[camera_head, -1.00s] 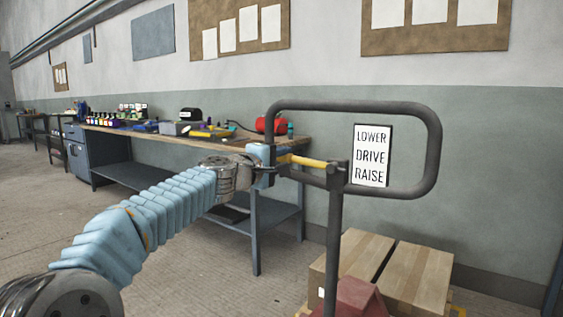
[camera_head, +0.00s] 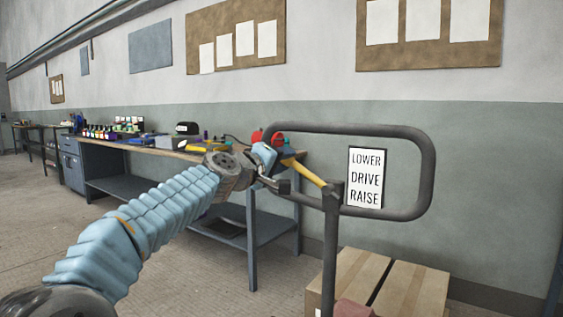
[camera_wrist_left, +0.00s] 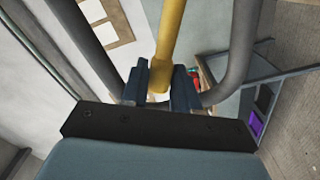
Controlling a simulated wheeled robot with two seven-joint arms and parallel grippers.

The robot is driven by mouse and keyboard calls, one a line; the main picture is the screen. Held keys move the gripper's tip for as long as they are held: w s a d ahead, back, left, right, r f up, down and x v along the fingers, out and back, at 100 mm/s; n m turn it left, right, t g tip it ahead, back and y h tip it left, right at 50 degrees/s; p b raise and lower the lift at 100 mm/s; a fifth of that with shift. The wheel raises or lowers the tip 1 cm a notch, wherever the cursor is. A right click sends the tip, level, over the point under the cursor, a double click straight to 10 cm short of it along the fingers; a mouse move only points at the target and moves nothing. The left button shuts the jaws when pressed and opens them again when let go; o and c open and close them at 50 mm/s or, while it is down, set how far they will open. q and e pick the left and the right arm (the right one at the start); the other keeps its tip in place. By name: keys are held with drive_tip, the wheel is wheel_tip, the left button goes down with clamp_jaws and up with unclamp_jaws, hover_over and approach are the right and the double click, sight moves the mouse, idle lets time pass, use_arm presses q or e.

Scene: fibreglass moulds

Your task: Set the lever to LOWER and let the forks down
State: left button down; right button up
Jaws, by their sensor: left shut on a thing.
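The yellow lever (camera_head: 308,173) is pivoted on the dark post of the handle loop (camera_head: 427,165). It slopes up to the left from the pivot. My left gripper (camera_head: 283,168) is shut on the lever's outer end. In the left wrist view the yellow lever (camera_wrist_left: 170,35) runs between the two blue fingers of my left gripper (camera_wrist_left: 160,85). A white sign (camera_head: 366,178) on the loop reads LOWER, DRIVE, RAISE from top to bottom. The forks cannot be made out. My right gripper is not in view.
Cardboard boxes (camera_head: 412,296) stand behind the post at the lower right. A workbench (camera_head: 253,230) with bottles and tools on it runs along the wall behind my left arm. The floor at the lower left is clear.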

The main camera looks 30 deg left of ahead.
use_arm(q)
drive_tip(key=c, duration=0.9)
unclamp_jaws()
drive_tip(key=s, duration=0.4)
drive_tip(key=s+b, duration=0.1)
drive_tip(key=s, duration=0.4)
drive_tip(key=s+a+b, duration=0.1)
drive_tip(key=s, duration=0.3)
drive_tip(key=shift+s, duration=0.35)
